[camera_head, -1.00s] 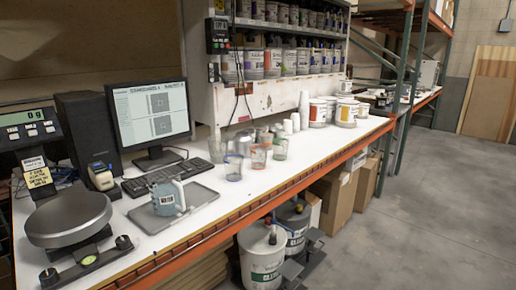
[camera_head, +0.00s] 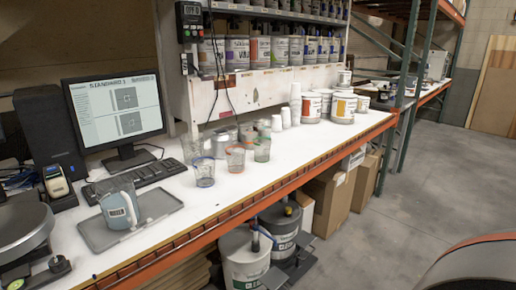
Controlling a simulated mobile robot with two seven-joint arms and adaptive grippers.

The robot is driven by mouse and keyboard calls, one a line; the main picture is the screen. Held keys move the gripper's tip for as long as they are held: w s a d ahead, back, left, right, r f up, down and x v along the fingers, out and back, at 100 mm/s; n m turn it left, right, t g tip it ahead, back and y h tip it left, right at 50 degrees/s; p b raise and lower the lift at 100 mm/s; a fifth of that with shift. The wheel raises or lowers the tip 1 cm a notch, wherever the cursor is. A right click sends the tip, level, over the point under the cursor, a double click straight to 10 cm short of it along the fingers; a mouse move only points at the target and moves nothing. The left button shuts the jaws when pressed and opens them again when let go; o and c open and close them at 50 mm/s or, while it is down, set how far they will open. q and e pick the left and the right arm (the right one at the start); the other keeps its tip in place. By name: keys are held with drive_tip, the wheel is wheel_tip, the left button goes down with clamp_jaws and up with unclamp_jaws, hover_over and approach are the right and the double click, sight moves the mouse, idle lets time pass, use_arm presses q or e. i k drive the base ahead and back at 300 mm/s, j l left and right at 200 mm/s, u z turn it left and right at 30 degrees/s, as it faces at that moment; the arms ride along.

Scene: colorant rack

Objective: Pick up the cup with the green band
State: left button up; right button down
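The clear cup with the green band (camera_head: 262,149) stands upright on the white bench top, right of a cup with an orange band (camera_head: 235,159). A cup with a blue band (camera_head: 204,172) stands nearer the front edge, to the left. Other clear cups without a visible coloured band are just behind them. Neither of my grippers is in the picture, so their state does not show.
A blue-grey jug (camera_head: 119,204) sits on a grey tray (camera_head: 160,205) at the left. White paper cups (camera_head: 286,118) and paint cans (camera_head: 311,108) stand behind and right. The orange front beam (camera_head: 290,184) edges the bench. Bench space right of the cups is clear.

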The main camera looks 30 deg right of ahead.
sight(262, 144)
drive_tip(key=l+u, duration=0.35)
drive_tip(key=l, duration=2.6)
drive_tip(key=i, duration=0.05)
